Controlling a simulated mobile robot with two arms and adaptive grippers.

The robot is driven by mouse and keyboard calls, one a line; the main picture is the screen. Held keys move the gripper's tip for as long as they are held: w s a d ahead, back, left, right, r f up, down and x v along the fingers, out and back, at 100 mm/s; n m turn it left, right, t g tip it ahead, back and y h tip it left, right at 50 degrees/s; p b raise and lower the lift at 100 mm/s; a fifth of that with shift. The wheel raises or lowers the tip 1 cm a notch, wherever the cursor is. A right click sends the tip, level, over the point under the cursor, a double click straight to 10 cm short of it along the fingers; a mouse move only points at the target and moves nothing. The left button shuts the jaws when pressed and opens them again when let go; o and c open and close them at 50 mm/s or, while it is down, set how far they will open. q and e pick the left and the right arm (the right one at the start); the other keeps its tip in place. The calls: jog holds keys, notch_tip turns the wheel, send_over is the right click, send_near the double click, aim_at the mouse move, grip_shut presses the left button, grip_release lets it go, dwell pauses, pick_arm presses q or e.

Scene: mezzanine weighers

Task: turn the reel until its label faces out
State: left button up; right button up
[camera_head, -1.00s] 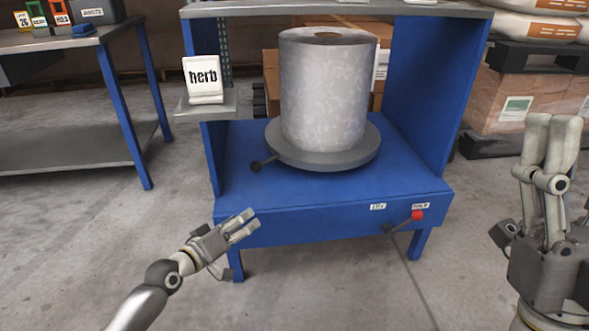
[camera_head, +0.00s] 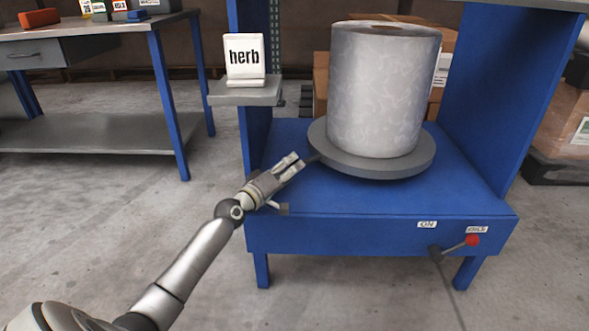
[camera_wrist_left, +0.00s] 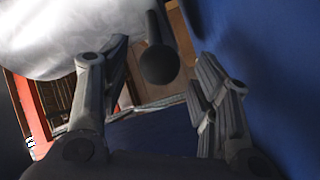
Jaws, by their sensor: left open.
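A large silvery-grey reel (camera_head: 377,95) stands upright on a round grey turntable (camera_head: 385,170) on the blue stand. No label shows on the side facing me. The turntable has a dark knobbed handle at its left edge; in the left wrist view the handle's ball knob (camera_wrist_left: 159,64) sits between the open fingers, near their tips. My left gripper (camera_head: 296,164) is open at the left edge of the turntable, where its fingers partly hide the handle. I cannot tell whether they touch it. The reel also fills the upper left of the left wrist view (camera_wrist_left: 60,35). My right gripper is not in view.
A red-tipped lever (camera_head: 472,240) sticks out of the stand's front. Cardboard boxes (camera_head: 445,40) stand behind the reel. A grey bench (camera_head: 85,140) is at left.

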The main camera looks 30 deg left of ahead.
pick_arm(q)
jog(key=shift+w+b, duration=0.45)
jog(key=shift+w, duration=1)
jog(key=shift+c, duration=0.3)
grip_shut()
